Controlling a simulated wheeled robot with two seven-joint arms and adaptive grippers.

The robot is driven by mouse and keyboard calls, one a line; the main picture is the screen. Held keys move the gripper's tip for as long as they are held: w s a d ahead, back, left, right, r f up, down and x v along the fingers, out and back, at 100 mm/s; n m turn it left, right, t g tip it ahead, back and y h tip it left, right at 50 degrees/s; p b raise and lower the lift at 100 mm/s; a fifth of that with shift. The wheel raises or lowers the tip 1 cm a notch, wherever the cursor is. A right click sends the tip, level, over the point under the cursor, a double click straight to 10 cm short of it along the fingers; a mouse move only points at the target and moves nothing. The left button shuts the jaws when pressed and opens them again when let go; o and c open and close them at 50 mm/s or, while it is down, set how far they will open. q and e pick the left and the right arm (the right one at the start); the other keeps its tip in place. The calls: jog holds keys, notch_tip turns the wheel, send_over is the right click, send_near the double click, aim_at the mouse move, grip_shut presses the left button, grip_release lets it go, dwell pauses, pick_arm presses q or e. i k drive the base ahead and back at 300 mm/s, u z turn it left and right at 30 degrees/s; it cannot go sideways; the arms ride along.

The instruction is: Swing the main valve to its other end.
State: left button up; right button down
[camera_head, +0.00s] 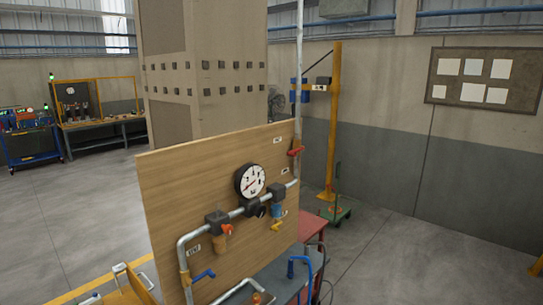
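A wooden panel (165,205) stands on a bench and carries grey piping (190,237) with a round dial gauge (250,181). Several valve handles show: a red handle (295,151) on the upright pipe at the panel's right edge, a blue lever (203,275) at lower left, an orange handle (227,230) below the left pipe block, and a small yellow handle (276,226) at right. The labels are too small to read, so I cannot tell which is the main valve. Neither of my grippers is in view.
A blue bent lever or pipe (293,266) stands on the grey bench top (272,277) at front right. A yellow-framed object (132,283) is at front left. A yellow post (333,130) stands behind right. The floor (80,215) left of the panel is clear.

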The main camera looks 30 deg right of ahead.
aim_at(293, 154)
jog(key=u, duration=0.1)
jog(key=k, duration=0.5)
jog(key=z, duration=0.7)
jog(key=i, duration=1.65)
jog(key=u, duration=0.55)
